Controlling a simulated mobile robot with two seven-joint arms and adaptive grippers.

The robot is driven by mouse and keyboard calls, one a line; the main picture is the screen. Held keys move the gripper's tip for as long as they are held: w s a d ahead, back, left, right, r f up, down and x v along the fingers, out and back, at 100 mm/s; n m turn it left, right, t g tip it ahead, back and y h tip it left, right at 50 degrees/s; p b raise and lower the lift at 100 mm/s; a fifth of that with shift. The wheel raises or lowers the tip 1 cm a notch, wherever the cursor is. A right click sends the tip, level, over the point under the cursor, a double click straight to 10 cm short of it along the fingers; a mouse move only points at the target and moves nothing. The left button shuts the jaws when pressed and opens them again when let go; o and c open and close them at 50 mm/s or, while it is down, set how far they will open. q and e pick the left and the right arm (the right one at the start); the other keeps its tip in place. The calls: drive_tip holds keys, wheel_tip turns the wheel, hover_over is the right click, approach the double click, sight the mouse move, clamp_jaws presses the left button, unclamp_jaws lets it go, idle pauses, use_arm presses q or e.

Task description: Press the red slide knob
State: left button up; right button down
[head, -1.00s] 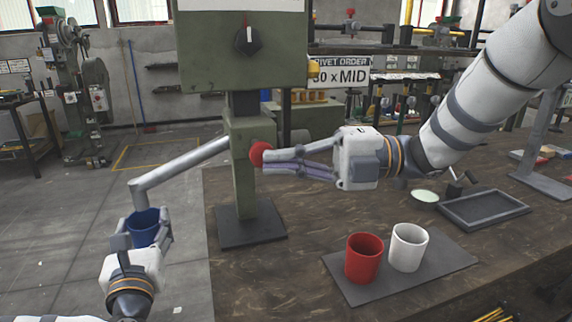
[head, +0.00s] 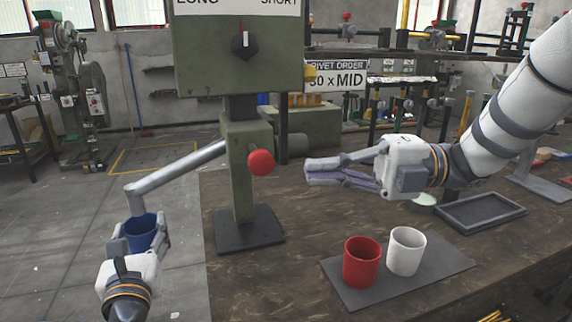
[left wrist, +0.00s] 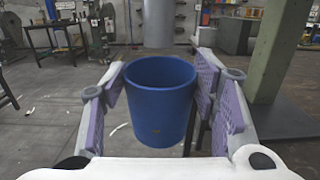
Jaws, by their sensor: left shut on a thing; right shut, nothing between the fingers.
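The red knob (head: 261,162) sticks out from the right side of the green press column (head: 238,175) in the head view. My right gripper (head: 308,172) is shut and empty, to the right of the knob and apart from it. My left gripper (head: 140,240) is shut on a blue cup (head: 140,230), held upright below the end of the press's grey chute (head: 175,175). In the left wrist view the blue cup (left wrist: 160,105) sits between the two purple finger pads, its inside partly visible.
A red cup (head: 361,265) and a white cup (head: 406,252) stand on a dark mat (head: 350,297) on the workbench. An empty grey tray (head: 480,211) lies to the right. A black dial (head: 244,40) is on the press head. A sign (head: 337,76) reads "RIVET ORDER 30 x MID".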

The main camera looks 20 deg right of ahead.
sight(254, 151)
drive_tip(key=v, duration=0.4)
drive_tip(key=shift+d, duration=0.15)
idle(0.5)
use_arm(q)
drive_tip(key=shift+r, duration=0.1)
use_arm(e)
drive_tip(key=s, duration=0.4)
drive_tip(key=w+a, duration=0.6)
drive_tip(key=a, duration=0.3)
drive_tip(key=shift+a, duration=0.35)
